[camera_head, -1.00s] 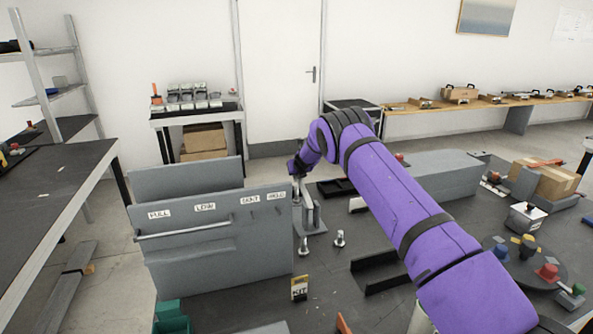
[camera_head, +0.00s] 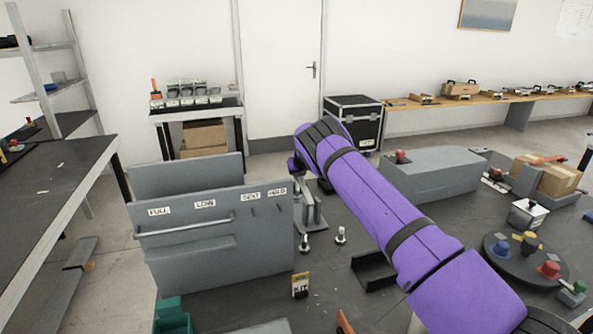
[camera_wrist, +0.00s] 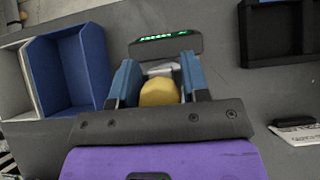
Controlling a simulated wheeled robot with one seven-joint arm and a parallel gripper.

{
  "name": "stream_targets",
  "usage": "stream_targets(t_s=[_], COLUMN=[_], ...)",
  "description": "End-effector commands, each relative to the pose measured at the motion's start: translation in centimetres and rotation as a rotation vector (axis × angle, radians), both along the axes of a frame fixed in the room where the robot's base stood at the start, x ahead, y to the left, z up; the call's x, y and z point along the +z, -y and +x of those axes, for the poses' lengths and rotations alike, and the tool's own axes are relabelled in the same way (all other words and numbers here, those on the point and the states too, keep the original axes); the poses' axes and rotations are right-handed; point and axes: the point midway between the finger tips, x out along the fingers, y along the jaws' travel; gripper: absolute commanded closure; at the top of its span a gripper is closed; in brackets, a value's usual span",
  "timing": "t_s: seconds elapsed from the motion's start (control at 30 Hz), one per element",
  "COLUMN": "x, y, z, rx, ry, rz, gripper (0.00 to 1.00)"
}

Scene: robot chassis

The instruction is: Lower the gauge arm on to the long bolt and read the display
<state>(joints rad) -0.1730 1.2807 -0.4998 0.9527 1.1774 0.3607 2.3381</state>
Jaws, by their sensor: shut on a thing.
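In the wrist view my gripper (camera_wrist: 158,62) has its two blue fingers on either side of a yellow knob (camera_wrist: 160,93), shut on it. A display with green lit characters (camera_wrist: 165,37) sits just beyond the fingertips, too small to read. In the head view my gripper is mostly hidden behind my purple arm, above the grey gauge stand (camera_head: 313,215). Two small metal bolts (camera_head: 304,243) (camera_head: 340,235) stand upright on the bench in front of the stand. I cannot tell which is the long one, or whether a bolt is under the gauge arm.
A grey labelled panel rack (camera_head: 215,255) stands close left of the gauge stand. A blue-sided bin (camera_wrist: 70,65) and a black tray (camera_wrist: 280,38) lie either side of my gripper in the wrist view. A grey block (camera_head: 430,173) and round turntable (camera_head: 520,265) are at right.

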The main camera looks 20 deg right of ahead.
Motion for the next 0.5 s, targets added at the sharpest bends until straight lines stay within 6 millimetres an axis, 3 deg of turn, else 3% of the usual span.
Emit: stream_targets(t_s=[0.33,0.37,0.4,0.5], x=[-0.04,-0.04,-0.05,-0.06], y=[-0.08,-0.08,-0.07,-0.06], z=[0.01,0.0,-0.01,-0.02], rx=[0.001,0.001,0.001,0.001], ry=[0.0,0.0,-0.001,-0.001], rz=[0.001,0.001,0.001,0.001], gripper=[1.0,0.53,0.44,0.41])
